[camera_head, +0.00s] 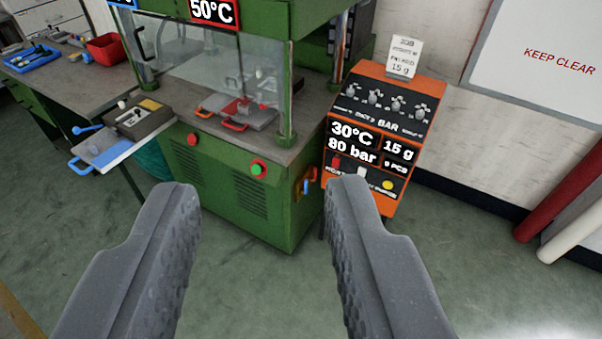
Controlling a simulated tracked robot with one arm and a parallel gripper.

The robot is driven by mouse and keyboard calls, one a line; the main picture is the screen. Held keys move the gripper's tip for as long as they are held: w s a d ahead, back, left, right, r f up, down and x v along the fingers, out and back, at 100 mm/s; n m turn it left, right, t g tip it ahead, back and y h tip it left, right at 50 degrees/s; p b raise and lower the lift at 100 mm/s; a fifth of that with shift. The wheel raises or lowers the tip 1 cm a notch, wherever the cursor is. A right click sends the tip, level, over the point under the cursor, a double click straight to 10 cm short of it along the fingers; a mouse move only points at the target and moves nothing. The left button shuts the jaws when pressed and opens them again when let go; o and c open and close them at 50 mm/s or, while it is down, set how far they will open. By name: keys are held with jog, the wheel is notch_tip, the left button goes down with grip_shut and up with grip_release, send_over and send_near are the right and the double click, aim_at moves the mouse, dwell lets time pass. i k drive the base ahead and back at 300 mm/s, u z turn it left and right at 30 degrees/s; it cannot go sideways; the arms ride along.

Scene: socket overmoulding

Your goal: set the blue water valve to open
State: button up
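A small blue valve handle (306,186) shows on the right side wall of the green machine (240,185), with an orange part beside it. It looks roughly upright, but it is too small to tell whether the valve is open or shut. My gripper (266,186) is open and empty in the foreground, its two grey fingers wide apart. The right fingertip appears just right of the blue handle in the picture, and the handle is well beyond the fingers.
An orange control cabinet (375,125) with knobs and displays stands close right of the valve. Left are a grey workbench (70,85) and a blue-handled tray (100,150). Red and white rolls (560,200) lean at the right wall. Green floor (260,290) in front is clear.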

aim_at(305, 191)
jog(key=z, duration=0.3)
jog(key=i, duration=1.1)
jog(key=z, duration=0.7)
